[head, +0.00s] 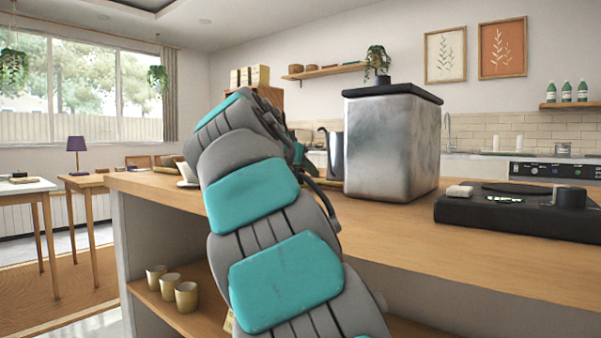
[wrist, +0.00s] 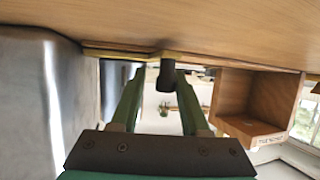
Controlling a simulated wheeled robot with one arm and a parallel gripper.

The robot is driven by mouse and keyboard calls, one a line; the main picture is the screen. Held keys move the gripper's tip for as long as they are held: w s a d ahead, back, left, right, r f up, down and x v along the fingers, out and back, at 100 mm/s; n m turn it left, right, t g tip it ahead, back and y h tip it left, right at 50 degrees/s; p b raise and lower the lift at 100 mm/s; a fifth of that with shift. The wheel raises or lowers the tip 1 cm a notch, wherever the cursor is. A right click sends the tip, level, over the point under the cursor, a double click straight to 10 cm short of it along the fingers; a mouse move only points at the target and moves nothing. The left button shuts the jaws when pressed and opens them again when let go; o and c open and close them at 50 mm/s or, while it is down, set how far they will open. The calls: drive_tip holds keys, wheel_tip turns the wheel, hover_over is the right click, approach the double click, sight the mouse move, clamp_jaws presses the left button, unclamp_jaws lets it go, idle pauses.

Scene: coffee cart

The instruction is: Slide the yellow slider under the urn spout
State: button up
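The metal urn (head: 392,145) with a black lid stands on the wooden counter. Its side fills the left of the wrist view (wrist: 40,100), which looks upside down. Its spout cannot be made out. My gripper (wrist: 162,78) is open beside the urn, its two green fingers apart. A dark upright peg (wrist: 167,74) shows between the fingertips, with a gap on the left; contact is unclear. Behind it a flat yellowish strip (wrist: 112,52) lies on the counter; I cannot tell whether this is the yellow slider. In the head view my arm hides most of the gripper and this area.
A black scale-like device (head: 520,212) sits right of the urn on the counter (head: 400,235). A kettle (head: 335,155) and a white cup (head: 187,172) are behind my arm. A wooden box (wrist: 240,100) is near the fingers. Cups (head: 186,296) stand on the lower shelf.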

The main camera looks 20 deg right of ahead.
drive_tip(key=shift+o, duration=0.7)
drive_tip(key=shift+p+v, duration=0.35)
drive_tip(key=shift+v, duration=3.55)
drive_tip(key=shift+a, duration=0.1)
